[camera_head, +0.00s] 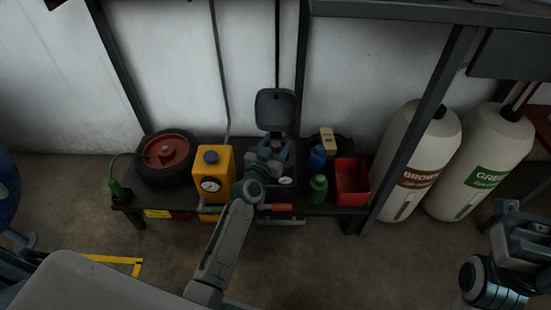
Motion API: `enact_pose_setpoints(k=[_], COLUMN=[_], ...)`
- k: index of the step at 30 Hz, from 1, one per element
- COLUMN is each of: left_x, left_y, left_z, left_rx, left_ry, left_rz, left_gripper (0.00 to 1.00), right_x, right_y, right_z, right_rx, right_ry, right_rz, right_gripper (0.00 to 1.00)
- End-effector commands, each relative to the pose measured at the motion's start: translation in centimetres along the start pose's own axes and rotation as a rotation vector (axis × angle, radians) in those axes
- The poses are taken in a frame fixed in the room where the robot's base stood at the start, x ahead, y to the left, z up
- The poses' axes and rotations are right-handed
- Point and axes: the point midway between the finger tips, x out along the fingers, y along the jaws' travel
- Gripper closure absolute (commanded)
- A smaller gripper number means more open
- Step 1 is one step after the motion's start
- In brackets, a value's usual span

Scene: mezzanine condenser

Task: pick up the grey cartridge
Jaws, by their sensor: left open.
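My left gripper (270,150) reaches over a dark unit with a dial on the low shelf and is open. Its fingers are at the top of the unit, just below a raised dark grey square lid (276,110). I cannot make out a separate grey cartridge; the gripper and wrist cover the top and front of the unit. Whether anything lies between the fingers is too small to tell. My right gripper (521,232) is at the lower right, far from the shelf, and its jaws are unclear.
Blue (317,158) and green (318,190) bottles and a red bin (352,182) stand right. A dark post (422,125) and cream cylinders (416,150) are beyond.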

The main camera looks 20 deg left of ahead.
Motion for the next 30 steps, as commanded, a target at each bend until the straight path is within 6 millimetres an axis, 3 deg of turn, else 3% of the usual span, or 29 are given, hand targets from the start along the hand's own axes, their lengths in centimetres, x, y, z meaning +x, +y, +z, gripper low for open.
enact_pose_setpoints(k=[2,9,10,20,30], left_x=[0.0,0.0,0.0,0.0,0.0], left_y=[0.0,0.0,0.0,0.0,0.0], left_z=[0.0,0.0,0.0,-0.4,-5.8], left_rx=[0.000,0.000,0.000,0.000,0.001], left_ry=[0.000,0.000,0.000,0.001,0.003], left_rz=[0.000,0.000,0.000,0.000,0.000], left_gripper=[0.50,0.97,1.00,1.00,1.00], right_x=[0.0,0.0,0.1,0.4,3.6], right_y=[0.0,0.0,0.0,0.0,0.2], right_z=[0.0,0.0,0.0,0.0,-0.3], right_rx=[0.000,0.000,0.000,0.001,0.027], right_ry=[0.000,0.001,0.001,0.002,-0.012], right_rz=[0.001,0.001,0.001,0.001,-0.026], right_gripper=[1.00,1.00,1.00,1.00,1.00])
